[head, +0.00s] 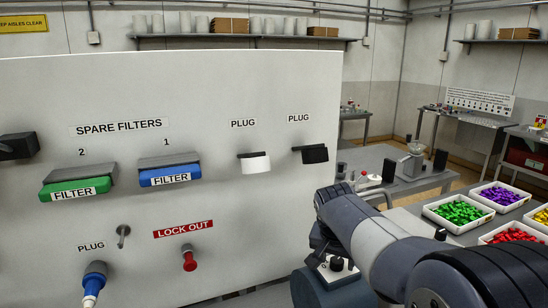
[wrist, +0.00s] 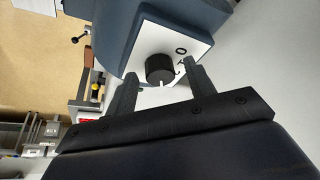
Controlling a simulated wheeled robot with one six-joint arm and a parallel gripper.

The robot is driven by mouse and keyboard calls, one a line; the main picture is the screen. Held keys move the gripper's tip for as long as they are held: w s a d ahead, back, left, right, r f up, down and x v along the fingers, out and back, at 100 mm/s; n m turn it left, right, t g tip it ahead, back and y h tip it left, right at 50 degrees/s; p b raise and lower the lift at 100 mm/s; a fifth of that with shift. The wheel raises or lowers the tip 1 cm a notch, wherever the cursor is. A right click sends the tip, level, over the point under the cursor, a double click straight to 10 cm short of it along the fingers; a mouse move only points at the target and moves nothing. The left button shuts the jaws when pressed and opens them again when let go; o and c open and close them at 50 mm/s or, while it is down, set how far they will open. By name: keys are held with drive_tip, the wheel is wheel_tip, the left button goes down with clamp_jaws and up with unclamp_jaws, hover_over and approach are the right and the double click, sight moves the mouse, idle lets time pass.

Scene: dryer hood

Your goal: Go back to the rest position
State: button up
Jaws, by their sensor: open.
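My arm (head: 385,240) reaches in from the lower right of the head view. My gripper (wrist: 159,70) is open, with its two dark fingers apart. A black rotary knob (wrist: 160,70) with a white pointer line shows between the fingers in the wrist view. Whether the fingers touch it I cannot tell. It sits on a white plate (wrist: 187,42) with an O mark, on a dark blue-grey housing (wrist: 105,30). In the head view the plate (head: 322,272) is partly hidden by my wrist.
A white panel (head: 215,110) fills the left, with a green filter (head: 75,188), a blue filter (head: 170,175), a white plug (head: 255,163), a black plug (head: 314,154) and a red lock-out (head: 189,259). Trays of coloured parts, one green (head: 460,213), stand at the right. A bench (head: 375,156) stands behind.

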drive_tip(key=shift+d+n+y, duration=0.15)
drive_tip(key=shift+n+y, duration=0.35)
drive_tip(key=shift+n, duration=0.8)
drive_tip(key=shift+d+n+y, duration=0.1)
drive_tip(key=shift+n+y, duration=0.4)
drive_tip(key=shift+n, duration=0.8)
drive_tip(key=shift+d+n+y+p, duration=0.15)
drive_tip(key=shift+n+y, duration=0.3)
drive_tip(key=shift+n, duration=0.75)
drive_tip(key=shift+d+n+y+p, duration=0.15)
drive_tip(key=shift+n+y, duration=0.3)
drive_tip(key=shift+n, duration=0.75)
drive_tip(key=n+y+p, duration=0.1)
drive_tip(key=n, duration=0.2)
drive_tip(key=shift+w+r+n+g, duration=0.1)
drive_tip(key=shift+n+g, duration=0.2)
drive_tip(key=shift+n, duration=0.1)
drive_tip(key=shift+n+g+y+p, duration=0.5)
drive_tip(key=shift+n+p, duration=0.4)
drive_tip(key=shift+n, duration=0.6)
drive_tip(key=shift+w, duration=0.1)
